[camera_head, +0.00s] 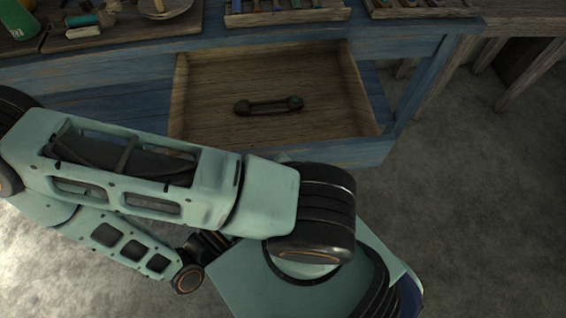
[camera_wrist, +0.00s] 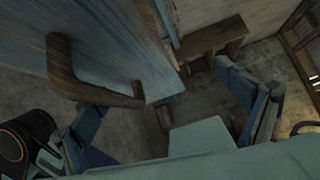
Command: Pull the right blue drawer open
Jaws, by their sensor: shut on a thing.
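The right blue drawer (camera_head: 275,75) stands open under the blue table in the head view, its bare wooden inside showing. A dark bar-shaped object (camera_head: 268,105) with thicker ends lies in it. In the wrist view the blue drawer front (camera_wrist: 115,45) fills the upper left, with a brown wooden handle (camera_wrist: 95,90) on it. In the head view my arm hides the gripper and handle.
The blue table (camera_head: 420,35) carries trays (camera_head: 285,15) of small items, with spools and a green bottle (camera_head: 18,20) at the left. A table leg (camera_head: 410,95) stands right of the drawer. The grey floor (camera_head: 480,200) at the right is clear.

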